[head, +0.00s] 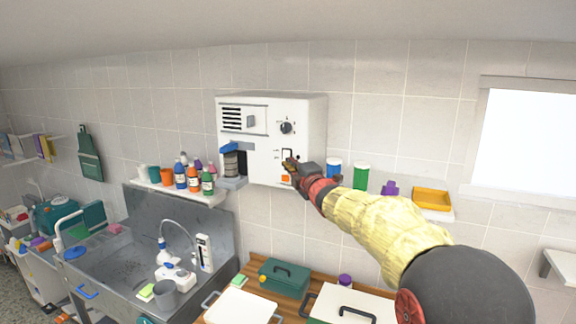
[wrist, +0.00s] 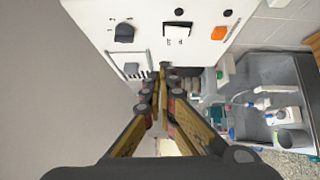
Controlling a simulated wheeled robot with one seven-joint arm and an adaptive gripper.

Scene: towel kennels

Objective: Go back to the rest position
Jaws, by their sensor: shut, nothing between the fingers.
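My gripper (head: 291,166) is shut and empty, at the lower right of the front of a white wall-mounted machine (head: 262,113). In the wrist view the shut fingertips of my gripper (wrist: 161,68) point at the same machine (wrist: 90,25), just below its panel edge. The panel has a black knob (wrist: 123,33), a framed rocker switch (wrist: 178,30) and an orange button (wrist: 219,33). My arm reaches up from the lower right in a yellow sleeve. I cannot tell whether the fingertips touch the panel.
A shelf with several bottles (head: 194,179) is left of the machine. Blue and green containers (head: 361,176) and a yellow tray (head: 432,199) stand to the right. Below are a steel sink (head: 120,262) and a wooden counter with a green toolbox (head: 284,278). The upper wall is clear.

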